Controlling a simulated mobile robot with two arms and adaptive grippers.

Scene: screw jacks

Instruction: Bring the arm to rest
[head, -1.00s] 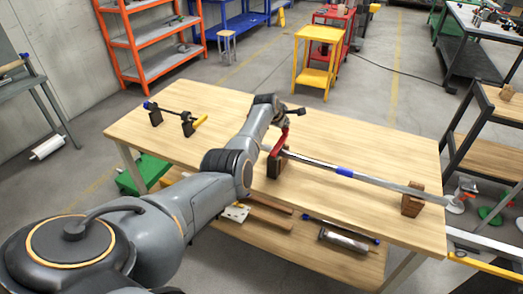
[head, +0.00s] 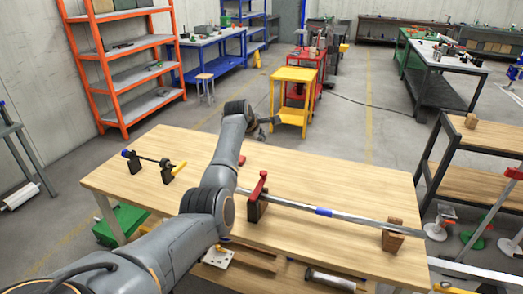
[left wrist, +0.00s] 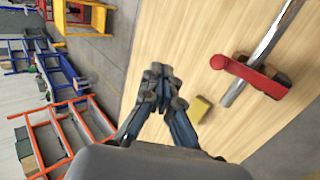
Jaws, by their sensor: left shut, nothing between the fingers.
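My left gripper (head: 270,121) is shut and empty, raised above the far side of the wooden table (head: 330,176). Its closed fingers (left wrist: 160,75) show in the left wrist view, apart from everything on the table. A long metal bar (head: 285,202) with a blue band lies across the table. A red-handled clamp piece (head: 258,190) stands near its left end; the red handle (left wrist: 250,76) also shows in the left wrist view. My right gripper is out of view.
A brown block (head: 392,236) supports the bar's right end. A smaller bar with dark supports (head: 151,160) stands at the table's left. A small yellow piece (left wrist: 200,108) lies near the gripper in the left wrist view. A yellow cart (head: 293,93) stands beyond the table.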

